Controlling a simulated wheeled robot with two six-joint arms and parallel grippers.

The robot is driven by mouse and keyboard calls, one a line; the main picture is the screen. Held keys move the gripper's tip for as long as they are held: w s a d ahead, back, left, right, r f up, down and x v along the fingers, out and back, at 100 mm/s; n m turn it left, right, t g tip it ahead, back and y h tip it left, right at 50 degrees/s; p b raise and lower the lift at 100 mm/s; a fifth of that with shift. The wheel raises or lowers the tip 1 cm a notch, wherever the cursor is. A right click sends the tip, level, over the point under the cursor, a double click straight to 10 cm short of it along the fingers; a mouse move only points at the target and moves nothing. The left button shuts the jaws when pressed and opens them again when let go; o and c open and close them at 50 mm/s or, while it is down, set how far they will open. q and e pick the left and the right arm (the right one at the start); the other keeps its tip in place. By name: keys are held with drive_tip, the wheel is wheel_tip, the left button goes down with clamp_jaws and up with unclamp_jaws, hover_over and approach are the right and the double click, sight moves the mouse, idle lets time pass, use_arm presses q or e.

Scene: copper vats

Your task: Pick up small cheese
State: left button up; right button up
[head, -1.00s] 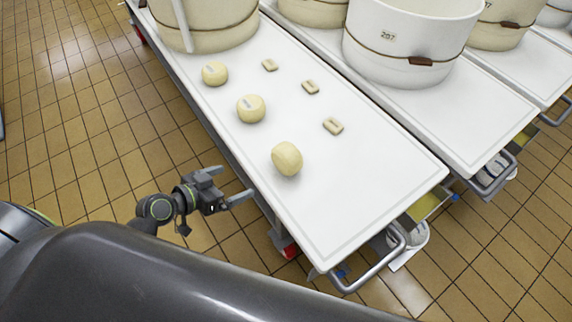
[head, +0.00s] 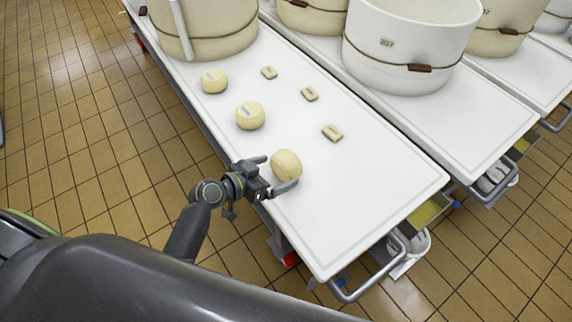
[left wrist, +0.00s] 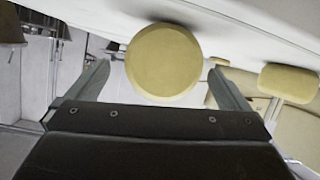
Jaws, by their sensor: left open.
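Three small round pale-yellow cheeses lie in a row on the white table (head: 380,203). The nearest cheese (head: 287,163) is by my left gripper (head: 271,174); the middle cheese (head: 250,116) and far cheese (head: 214,81) are farther up the table. My left gripper is open at the table's left edge, with its fingertips at the near side of the nearest cheese. In the left wrist view this cheese (left wrist: 163,60) appears between the two spread fingers, and another cheese (left wrist: 289,82) shows at the right. My right gripper is not in view.
Small flat blocks (head: 332,133) lie right of the cheeses. A cream vat (head: 205,28) stands at the table's far end. A white vat (head: 408,45) stands on the neighbouring table. The table's near end is clear.

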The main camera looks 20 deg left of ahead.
sight(277, 167)
use_arm(q)
drive_tip(key=x, duration=0.4)
drive_tip(key=shift+w+a+f, duration=0.1)
drive_tip(key=shift+w+a, duration=0.05)
drive_tip(key=shift+w, duration=0.05)
drive_tip(key=shift+w+d+f, duration=0.2)
drive_tip(key=shift+w+d, duration=0.1)
drive_tip(key=shift+w, duration=0.05)
drive_tip(key=c, duration=1.1)
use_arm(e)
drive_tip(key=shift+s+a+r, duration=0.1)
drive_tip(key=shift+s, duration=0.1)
use_arm(q)
drive_tip(key=shift+c, duration=0.2)
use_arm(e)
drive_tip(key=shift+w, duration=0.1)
use_arm(q)
drive_tip(key=shift+r, duration=0.6)
wheel_tip(277, 167, up, 9)
drive_tip(key=shift+p, duration=1.25)
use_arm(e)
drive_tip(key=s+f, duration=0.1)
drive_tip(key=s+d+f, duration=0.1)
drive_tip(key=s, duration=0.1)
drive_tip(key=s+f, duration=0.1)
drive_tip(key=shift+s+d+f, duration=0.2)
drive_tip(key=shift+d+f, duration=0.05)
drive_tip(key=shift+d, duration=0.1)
